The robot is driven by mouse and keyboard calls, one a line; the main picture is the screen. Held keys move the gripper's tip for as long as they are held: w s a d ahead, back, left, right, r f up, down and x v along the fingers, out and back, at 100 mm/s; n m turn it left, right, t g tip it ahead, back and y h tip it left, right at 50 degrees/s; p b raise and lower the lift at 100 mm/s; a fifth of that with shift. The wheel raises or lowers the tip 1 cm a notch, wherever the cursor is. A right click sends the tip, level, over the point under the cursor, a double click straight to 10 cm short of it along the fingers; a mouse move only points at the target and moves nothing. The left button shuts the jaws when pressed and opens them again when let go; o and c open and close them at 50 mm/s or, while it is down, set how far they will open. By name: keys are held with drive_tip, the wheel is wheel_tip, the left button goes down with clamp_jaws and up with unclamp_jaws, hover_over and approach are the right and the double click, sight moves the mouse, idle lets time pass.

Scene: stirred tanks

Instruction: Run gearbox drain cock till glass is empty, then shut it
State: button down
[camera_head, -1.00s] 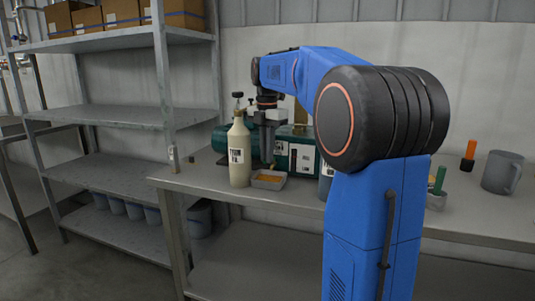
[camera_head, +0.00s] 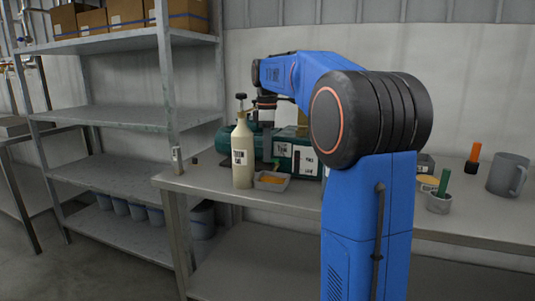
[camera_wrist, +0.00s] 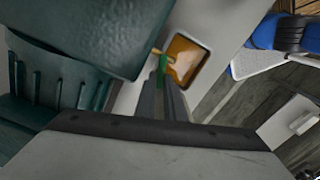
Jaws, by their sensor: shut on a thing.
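The green gearbox (camera_head: 286,140) sits on the bench with white labels on its front, and its body fills the top left of the wrist view (camera_wrist: 85,35). A small brass drain cock (camera_wrist: 156,51) with a green handle (camera_wrist: 162,72) projects from it. My gripper (camera_wrist: 163,88) is shut on the green handle; in the head view my gripper (camera_head: 267,148) reaches down beside the gearbox. A grey tray (camera_head: 259,186) holding orange liquid stands below the cock; the wrist view shows its orange contents (camera_wrist: 186,62). I cannot make out the glass, its level, or any stream.
A cream bottle (camera_head: 243,160) with a black top stands just left of the tray, close to my gripper. A grey mug (camera_head: 507,175), an orange-handled tool (camera_head: 473,158) and a cup with a green marker (camera_head: 439,200) stand at the right. Metal shelving (camera_head: 110,117) is at the left.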

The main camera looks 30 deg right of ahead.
drive_tip(key=shift+w+d+m, duration=0.2)
drive_tip(key=shift+w+m, duration=0.1)
drive_tip(key=shift+m, duration=0.8)
drive_tip(key=c, duration=1.8)
unclamp_jaws()
drive_tip(key=shift+c, duration=0.2)
